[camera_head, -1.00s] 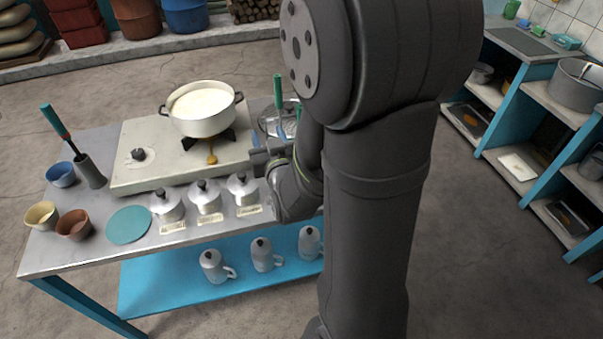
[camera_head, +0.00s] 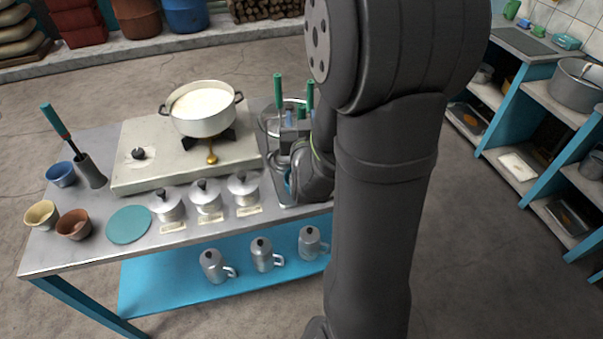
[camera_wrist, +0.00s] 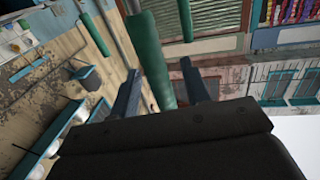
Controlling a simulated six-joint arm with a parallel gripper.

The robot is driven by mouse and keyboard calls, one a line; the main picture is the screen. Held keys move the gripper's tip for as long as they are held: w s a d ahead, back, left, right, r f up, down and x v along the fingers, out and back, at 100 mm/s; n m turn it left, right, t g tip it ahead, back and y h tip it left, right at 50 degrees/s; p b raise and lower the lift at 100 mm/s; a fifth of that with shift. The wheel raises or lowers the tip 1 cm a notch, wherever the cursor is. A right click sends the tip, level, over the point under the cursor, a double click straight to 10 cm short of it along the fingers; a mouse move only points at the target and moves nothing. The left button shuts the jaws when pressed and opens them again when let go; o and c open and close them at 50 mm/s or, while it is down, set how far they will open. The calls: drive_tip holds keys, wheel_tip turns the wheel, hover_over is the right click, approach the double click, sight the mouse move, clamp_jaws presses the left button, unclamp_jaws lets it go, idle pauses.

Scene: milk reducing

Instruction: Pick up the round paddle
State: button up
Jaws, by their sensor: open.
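Green-handled tools stand upright at the right end of the counter; one handle (camera_head: 278,90) is left of my gripper (camera_head: 290,125), another (camera_head: 310,94) just right of it. Their lower ends are hidden, so I cannot tell which is the round paddle. In the wrist view my gripper (camera_wrist: 158,78) is open, with a thick green handle (camera_wrist: 150,52) showing between its two fingers. I cannot tell how deep the handle sits between them. Thinner green handles show at the upper left (camera_wrist: 96,36) and top (camera_wrist: 186,18). Another green-handled tool (camera_head: 56,122) leans in a dark cup at the left.
A pot of milk (camera_head: 203,108) stands on the stove (camera_head: 135,178). Several lidded metal pots (camera_head: 207,199), a teal disc (camera_head: 128,225) and small bowls (camera_head: 73,225) line the front of the counter (camera_head: 60,255). Jugs (camera_head: 262,254) stand on the blue shelf below.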

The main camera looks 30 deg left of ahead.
clamp_jaws()
drive_tip(key=shift+r, duration=0.15)
